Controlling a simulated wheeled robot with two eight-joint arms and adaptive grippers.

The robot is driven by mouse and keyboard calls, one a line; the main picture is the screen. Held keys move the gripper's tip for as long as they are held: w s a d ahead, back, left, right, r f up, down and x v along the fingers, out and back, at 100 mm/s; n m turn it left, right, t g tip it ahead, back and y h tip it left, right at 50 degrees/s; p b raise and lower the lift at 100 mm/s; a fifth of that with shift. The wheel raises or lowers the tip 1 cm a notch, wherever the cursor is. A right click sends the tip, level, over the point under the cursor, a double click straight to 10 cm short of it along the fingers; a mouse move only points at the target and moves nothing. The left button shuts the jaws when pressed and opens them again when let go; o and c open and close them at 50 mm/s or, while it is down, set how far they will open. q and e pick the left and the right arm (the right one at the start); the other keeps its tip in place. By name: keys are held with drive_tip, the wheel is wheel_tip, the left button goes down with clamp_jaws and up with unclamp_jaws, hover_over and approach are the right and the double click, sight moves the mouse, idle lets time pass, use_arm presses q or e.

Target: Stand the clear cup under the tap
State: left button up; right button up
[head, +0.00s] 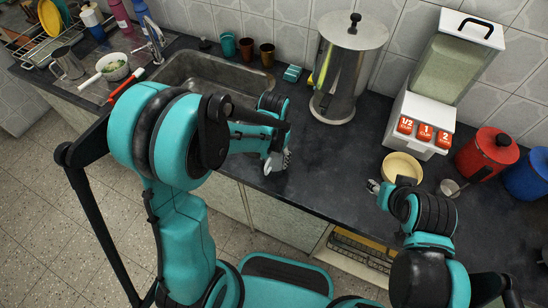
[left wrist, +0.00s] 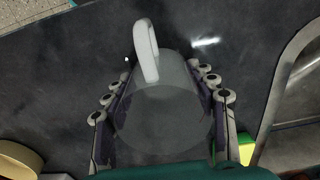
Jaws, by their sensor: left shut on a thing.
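The clear cup (left wrist: 165,112), a see-through mug with a whitish handle (left wrist: 146,50), fills the middle of the left wrist view. My left gripper (left wrist: 163,100) is shut on it, one finger on each side of its wall. In the head view my left gripper (head: 277,160) is over the counter's front part, right of the sink; the cup there is mostly hidden by it. A chrome tap (head: 153,40) rises at the sink's far left. My right gripper (head: 375,187) is beside the cream bowl, small and partly hidden; its opening cannot be told.
The sink (head: 205,72) is at left. A dispenser (head: 420,120), cream bowl (head: 402,167) and red canister (head: 486,152) are at right. Counter before the urn is clear.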

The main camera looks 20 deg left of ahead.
use_arm(q)
drive_tip(key=shift+f, duration=0.25)
drive_tip(key=o, duration=1.1)
drive_tip(key=shift+o, duration=0.2)
drive_tip(key=shift+r, duration=0.1)
